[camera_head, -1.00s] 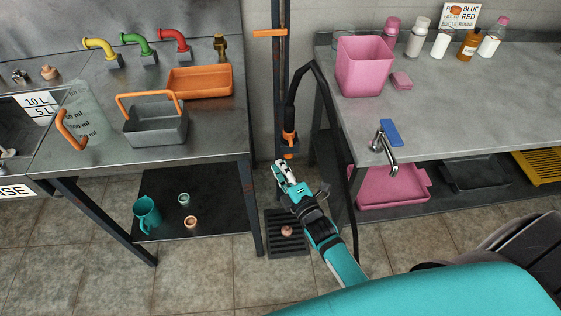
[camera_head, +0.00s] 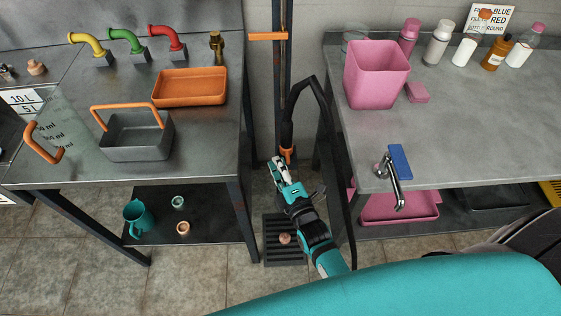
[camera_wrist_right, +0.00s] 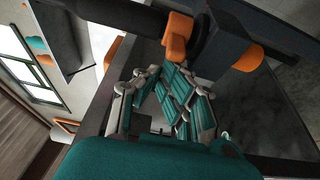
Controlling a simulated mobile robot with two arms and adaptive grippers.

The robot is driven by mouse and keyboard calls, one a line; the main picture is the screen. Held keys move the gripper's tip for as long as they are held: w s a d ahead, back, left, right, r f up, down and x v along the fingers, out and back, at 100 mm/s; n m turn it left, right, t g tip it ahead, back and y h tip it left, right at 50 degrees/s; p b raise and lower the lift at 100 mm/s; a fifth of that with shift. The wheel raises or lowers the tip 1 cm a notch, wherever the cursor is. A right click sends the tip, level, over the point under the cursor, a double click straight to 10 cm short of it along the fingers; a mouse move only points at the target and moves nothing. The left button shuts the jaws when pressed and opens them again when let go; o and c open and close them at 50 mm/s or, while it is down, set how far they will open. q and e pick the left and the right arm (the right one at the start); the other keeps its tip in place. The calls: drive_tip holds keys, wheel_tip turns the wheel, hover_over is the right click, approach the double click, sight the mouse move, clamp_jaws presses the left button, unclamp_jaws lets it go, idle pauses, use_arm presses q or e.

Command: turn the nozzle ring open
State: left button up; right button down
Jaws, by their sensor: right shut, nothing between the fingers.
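The nozzle hangs at the lower end of a black hose (camera_head: 323,95) on a post between the two counters. Its orange ring (camera_head: 287,153) also shows in the right wrist view (camera_wrist_right: 177,42), above the fingers. My right gripper (camera_head: 277,163) is at the ring's lower left in the head view, very close to it; I cannot tell whether they touch. In the wrist view its teal-padded fingers (camera_wrist_right: 172,82) are shut with nothing between them. A dark block with an orange end (camera_wrist_right: 248,59) is beside the ring. My left gripper is not in view.
A steel table (camera_head: 212,131) with an orange tray (camera_head: 190,87) and grey caddy (camera_head: 135,140) is on the left. A counter (camera_head: 440,130) with a pink bucket (camera_head: 376,78) and tap (camera_head: 393,185) is on the right. A floor drain (camera_head: 285,255) lies below my right arm.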

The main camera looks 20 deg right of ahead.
sight(289, 162)
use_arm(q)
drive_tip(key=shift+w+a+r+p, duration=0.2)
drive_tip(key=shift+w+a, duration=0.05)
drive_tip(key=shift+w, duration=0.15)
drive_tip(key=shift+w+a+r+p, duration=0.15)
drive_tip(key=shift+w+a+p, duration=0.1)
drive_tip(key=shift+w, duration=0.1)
use_arm(e)
drive_tip(key=shift+s+d+n+g+y, duration=0.3)
drive_tip(key=shift+d+n+y, duration=0.4)
drive_tip(key=shift+y, duration=0.45)
drive_tip(key=shift+s+d+n+g+y, duration=0.3)
drive_tip(key=shift+d+n+y, duration=0.3)
drive_tip(key=shift+n+y, duration=0.45)
drive_tip(key=shift+s+d+n+g+y, duration=0.2)
drive_tip(key=shift+d+n+g+y, duration=0.3)
drive_tip(key=shift+y, duration=0.8)
drive_tip(key=shift+d, duration=0.3)
